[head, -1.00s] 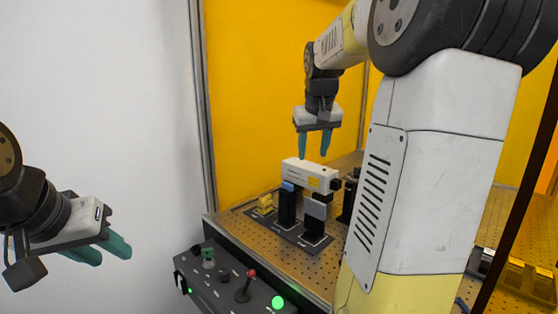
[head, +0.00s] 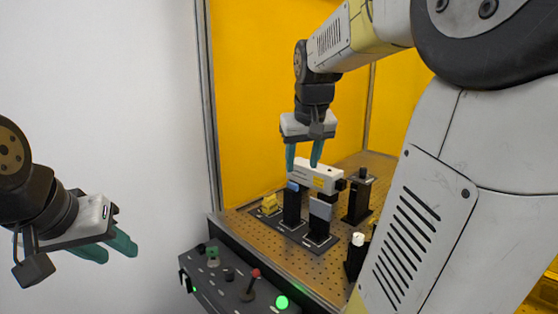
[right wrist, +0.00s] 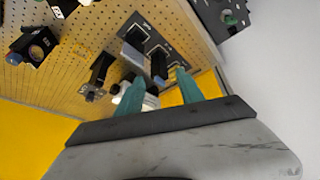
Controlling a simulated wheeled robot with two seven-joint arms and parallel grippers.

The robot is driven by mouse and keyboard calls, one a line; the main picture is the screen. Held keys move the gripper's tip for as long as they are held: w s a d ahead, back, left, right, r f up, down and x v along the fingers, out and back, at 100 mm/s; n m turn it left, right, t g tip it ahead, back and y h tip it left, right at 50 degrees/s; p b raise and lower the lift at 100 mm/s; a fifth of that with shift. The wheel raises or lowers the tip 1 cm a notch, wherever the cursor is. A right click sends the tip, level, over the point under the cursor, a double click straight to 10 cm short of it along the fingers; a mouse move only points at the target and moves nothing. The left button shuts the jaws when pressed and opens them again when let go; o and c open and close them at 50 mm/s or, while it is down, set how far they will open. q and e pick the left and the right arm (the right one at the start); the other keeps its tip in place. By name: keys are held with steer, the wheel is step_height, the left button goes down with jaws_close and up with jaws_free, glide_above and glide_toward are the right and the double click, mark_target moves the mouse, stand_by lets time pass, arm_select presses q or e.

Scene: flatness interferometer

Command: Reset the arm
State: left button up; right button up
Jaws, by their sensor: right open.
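My right gripper (head: 304,157) hangs fingers-down above the optical bench, its two teal fingers apart and empty. Below it is the white interferometer unit (head: 316,176) on black posts; a gap between the fingertips and the unit is hard to judge. In the right wrist view the open fingers (right wrist: 164,88) point toward the bench and the posts, with a white part (right wrist: 148,102) partly behind the left finger. My left gripper (head: 120,245) is at the far left before the white wall, away from the bench, its teal fingers seen nearly edge-on.
The perforated bench (head: 280,257) holds a yellow block (head: 269,202), a grey plate (head: 320,208) on a post and another black post mount (head: 358,198). A control box (head: 225,278) with a red-topped lever and green light stands at the front. A yellow panel (head: 260,100) stands behind.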

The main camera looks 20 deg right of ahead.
steer(key=s+a+f+y, duration=0.1)
steer(key=s+a+f, duration=0.2)
steer(key=s+a, duration=0.2)
steer(key=s+a+f+n+t+y, duration=0.1)
steer(key=s+a, duration=0.4)
steer(key=s, duration=0.5)
step_height(320, 180, down, 2)
steer(key=shift+f+y, duration=0.1)
steer(key=shift+y, duration=0.5)
